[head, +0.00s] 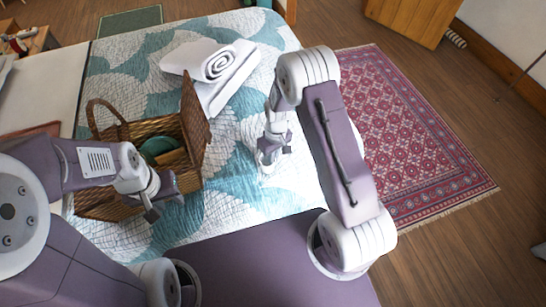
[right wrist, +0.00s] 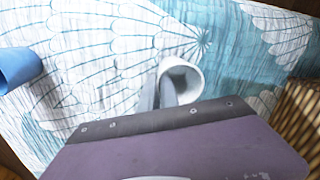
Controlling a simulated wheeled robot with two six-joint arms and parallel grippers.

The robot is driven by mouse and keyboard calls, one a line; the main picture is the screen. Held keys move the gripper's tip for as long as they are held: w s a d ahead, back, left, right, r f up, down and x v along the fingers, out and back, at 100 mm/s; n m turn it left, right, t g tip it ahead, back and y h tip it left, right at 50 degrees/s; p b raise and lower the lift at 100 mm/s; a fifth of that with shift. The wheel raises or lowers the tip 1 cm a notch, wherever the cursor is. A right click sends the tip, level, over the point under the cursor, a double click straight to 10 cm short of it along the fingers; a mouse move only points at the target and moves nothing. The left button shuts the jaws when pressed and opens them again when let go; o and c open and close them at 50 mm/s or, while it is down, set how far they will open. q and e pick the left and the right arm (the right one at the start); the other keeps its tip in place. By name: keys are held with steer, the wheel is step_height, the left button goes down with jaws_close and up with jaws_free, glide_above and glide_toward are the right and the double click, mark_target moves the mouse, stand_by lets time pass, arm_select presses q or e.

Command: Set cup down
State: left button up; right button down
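A white cup (right wrist: 184,78) shows in the right wrist view, its round open mouth turned toward the camera. My right gripper (right wrist: 158,92) has its grey fingers close together against the cup's side and appears shut on it; the exact grip is partly hidden. In the head view my right gripper (head: 272,150) points down over the quilt, right of the basket, with a white shape at its tips. Whether the cup touches the bed cannot be told. My left gripper (head: 164,206) is over the basket's front right edge; its opening is unclear.
A wicker basket (head: 108,205) with open lid and a teal item (head: 158,147) stands on the quilted bed (head: 230,205). A rolled white towel (head: 218,66) lies behind. A blue object (right wrist: 18,66) shows left in the right wrist view. A red rug (head: 420,150) lies right.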

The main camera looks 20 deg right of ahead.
steer(key=shift+f, duration=0.2)
steer(key=c, duration=1.6)
jaws_free()
